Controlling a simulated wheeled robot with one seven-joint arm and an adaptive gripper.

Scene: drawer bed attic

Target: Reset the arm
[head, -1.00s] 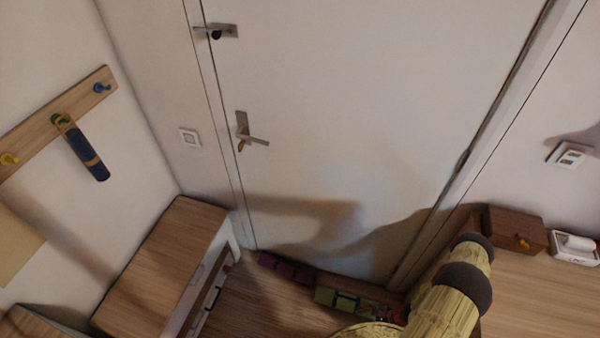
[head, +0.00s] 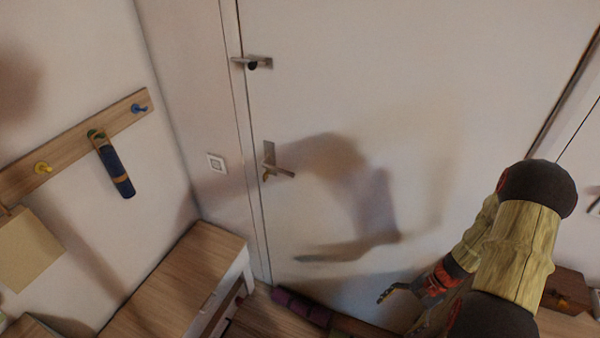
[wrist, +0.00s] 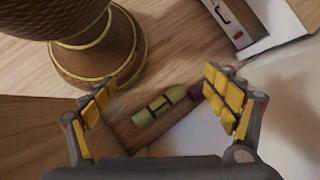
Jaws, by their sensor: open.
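My gripper (wrist: 165,110) is open in the wrist view. Its two yellow-padded fingers are spread wide with nothing between them but the floor area beyond.
A wooden-topped drawer unit (head: 180,280) stands at the lower left. A hook rail (head: 75,145) holds a dark blue hanging item (head: 115,168). A brown box (head: 567,290) sits at the right. A round brown ribbed object (wrist: 100,55) stands close to the left finger.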

